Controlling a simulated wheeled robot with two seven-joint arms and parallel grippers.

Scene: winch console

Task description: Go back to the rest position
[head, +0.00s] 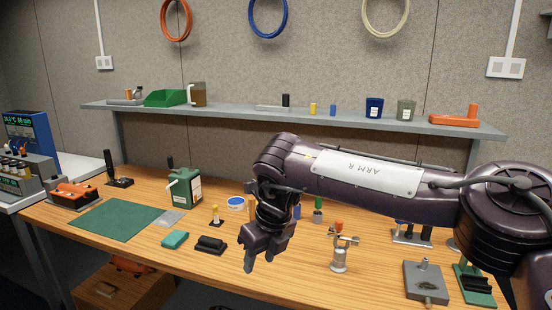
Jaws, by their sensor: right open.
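My right arm reaches in from the right across the bench. My right gripper (262,260) points down near the front edge of the wooden bench (130,266), and its jaws are open with nothing seen between them. It hangs to the right of a black block-like item (210,245) and to the left of a small metal stand with an orange top (339,258). It appears apart from both. My left gripper is not in view. The arm hides part of the bench's middle and back right. No winch console can be made out for certain.
A green canister (185,190), a green mat (117,220) and a teal block (174,239) are on the left. A grey plate with a post (425,284) lies at the front right. A grey shelf (350,119) with cups runs behind the arm.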

